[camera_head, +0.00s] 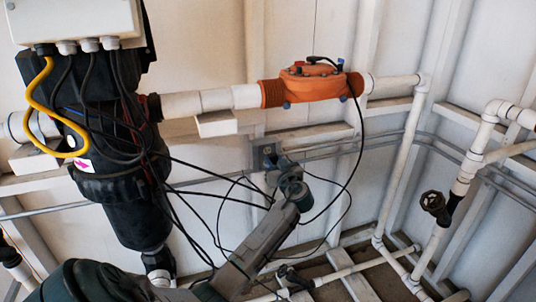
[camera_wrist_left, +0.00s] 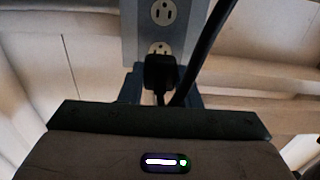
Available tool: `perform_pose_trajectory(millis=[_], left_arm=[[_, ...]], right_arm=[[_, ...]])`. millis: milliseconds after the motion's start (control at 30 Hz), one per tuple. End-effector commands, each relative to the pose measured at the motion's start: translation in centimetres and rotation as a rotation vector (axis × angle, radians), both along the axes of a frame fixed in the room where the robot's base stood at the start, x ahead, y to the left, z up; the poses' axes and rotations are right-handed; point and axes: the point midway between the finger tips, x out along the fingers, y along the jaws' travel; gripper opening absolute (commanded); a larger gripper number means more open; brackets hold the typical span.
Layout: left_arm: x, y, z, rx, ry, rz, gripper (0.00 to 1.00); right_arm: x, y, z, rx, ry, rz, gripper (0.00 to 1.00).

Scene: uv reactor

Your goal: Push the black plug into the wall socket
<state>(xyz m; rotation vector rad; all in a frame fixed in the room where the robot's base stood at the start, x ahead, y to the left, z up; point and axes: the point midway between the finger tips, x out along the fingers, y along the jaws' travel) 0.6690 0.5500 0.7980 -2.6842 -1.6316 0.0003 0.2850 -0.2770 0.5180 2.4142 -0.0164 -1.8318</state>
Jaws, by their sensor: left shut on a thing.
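The grey wall socket (camera_head: 265,149) is on the wall below the pipe run. In the left wrist view its plate (camera_wrist_left: 143,35) shows two outlets, one above the other. My left gripper (camera_head: 280,172) is close to the socket, just below it. It is shut on the black plug (camera_wrist_left: 160,72), which shows between the fingers in the wrist view. The plug appears just below the lower outlet (camera_wrist_left: 160,48) and overlaps its lower part. I cannot tell whether the plug touches the socket. In the head view the gripper hides the plug. My right gripper is not in view.
A black cable (camera_head: 360,125) hangs from the orange pipe unit (camera_head: 310,83) towards the gripper. Several dark cables loop from the black unit (camera_head: 105,130) on the left across the area by my arm. White pipes (camera_head: 405,165) and a valve handwheel (camera_head: 433,203) stand on the right.

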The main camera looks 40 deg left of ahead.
Motion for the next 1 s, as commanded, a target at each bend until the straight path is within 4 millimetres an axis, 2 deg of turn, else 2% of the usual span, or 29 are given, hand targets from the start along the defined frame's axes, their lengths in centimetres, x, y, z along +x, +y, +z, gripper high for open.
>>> perform_pose_trajectory(millis=[1000], left_arm=[[0.7,1.4,0.0,0.001,0.000,0.000,0.00]], right_arm=[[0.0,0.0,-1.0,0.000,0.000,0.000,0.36]])
